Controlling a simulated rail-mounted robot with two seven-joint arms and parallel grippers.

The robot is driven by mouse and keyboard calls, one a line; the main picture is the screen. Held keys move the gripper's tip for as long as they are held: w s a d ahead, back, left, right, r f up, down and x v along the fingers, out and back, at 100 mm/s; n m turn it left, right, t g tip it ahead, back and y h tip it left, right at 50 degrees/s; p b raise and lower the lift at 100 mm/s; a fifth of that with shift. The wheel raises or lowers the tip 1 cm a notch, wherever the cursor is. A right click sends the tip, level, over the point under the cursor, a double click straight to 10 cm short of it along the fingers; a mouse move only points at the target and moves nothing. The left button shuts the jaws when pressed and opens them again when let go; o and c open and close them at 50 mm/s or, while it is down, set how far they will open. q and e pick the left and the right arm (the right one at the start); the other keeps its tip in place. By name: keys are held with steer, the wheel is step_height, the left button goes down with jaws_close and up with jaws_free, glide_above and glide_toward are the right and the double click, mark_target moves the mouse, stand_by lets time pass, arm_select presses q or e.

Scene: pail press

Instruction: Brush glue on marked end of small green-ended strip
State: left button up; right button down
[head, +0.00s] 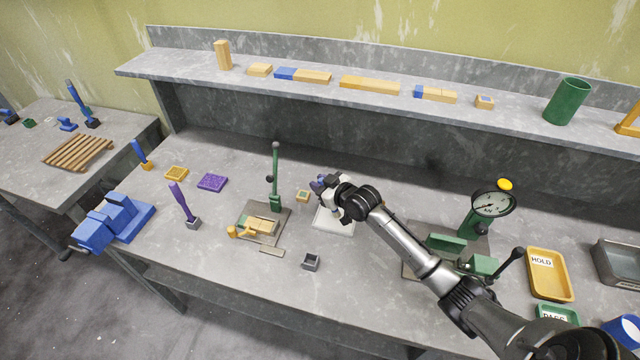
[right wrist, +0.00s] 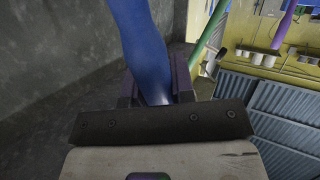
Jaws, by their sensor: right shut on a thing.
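My right gripper (head: 322,186) is shut on a blue handle (right wrist: 145,45), which runs up between its jaws in the right wrist view. The handle's far end is hidden, so I cannot see bristles or glue. The gripper is over the back edge of a white pad. A small tan block with a green-blue patch (head: 303,196) lies just left of it, apart from the pad. A wooden piece with some green on it (head: 262,225) sits in the lever fixture (head: 247,214). I cannot tell which of these is the green-ended strip. My left gripper is not in view.
A small grey cup (head: 311,262) stands in front of the pad (head: 334,222). A purple-handled tool (head: 184,203) stands in a grey holder at left. A green press with a dial (head: 474,221) stands at right, partly behind my arm. Wooden pieces line the shelf (head: 200,69).

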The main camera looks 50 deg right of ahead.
steer(key=shift+f, duration=0.15)
steer(key=shift+f, duration=0.4)
stand_by(0.5)
stand_by(0.6)
steer(key=shift+f, duration=0.15)
stand_by(0.5)
stand_by(0.5)
